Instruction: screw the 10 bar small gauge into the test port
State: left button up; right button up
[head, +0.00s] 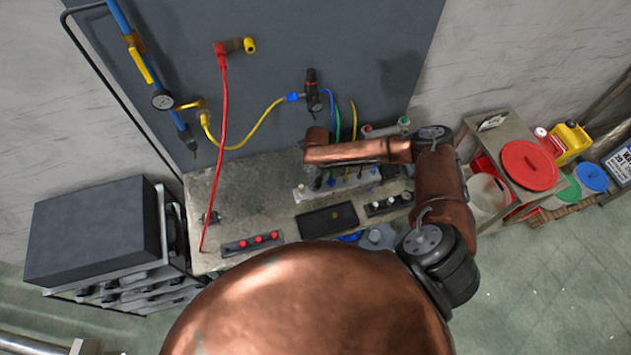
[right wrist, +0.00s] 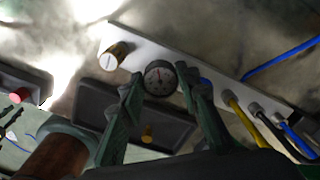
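In the head view the bar (head: 312,194) lies under my right forearm, which hides most of the gripper. My left gripper is not recognisable.
A black tray (head: 310,224) with a brass piece lies in front of the bar. A strip with red knobs (head: 252,243) and one with pale knobs (head: 388,205) flank it. A red hose (head: 220,150) and yellow hose (head: 252,133) hang at the panel.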

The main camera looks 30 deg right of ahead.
jog(key=shift+a, duration=0.1)
grip_shut()
jog(key=m+p, duration=0.1)
jog(key=m, duration=0.1)
jog(key=m+p, duration=0.2)
jog(key=shift+s+a+r+m, duration=0.1)
jog(key=shift+s+m, duration=0.05)
jog(key=shift+m, duration=0.25)
jog(key=m, duration=0.2)
jog(key=shift+f+m, duration=0.25)
jog(key=shift+m, duration=0.15)
jog(key=m, duration=0.8)
jog(key=shift+m, duration=0.4)
jog(key=m, duration=0.4)
jog(key=shift+s+m, duration=0.1)
jog(key=shift+m, duration=0.2)
jog(key=shift+o, duration=0.9)
grip_release()
jog(key=shift+m, duration=0.5)
jog(key=shift+o, duration=0.8)
jog(key=shift+o, duration=0.6)
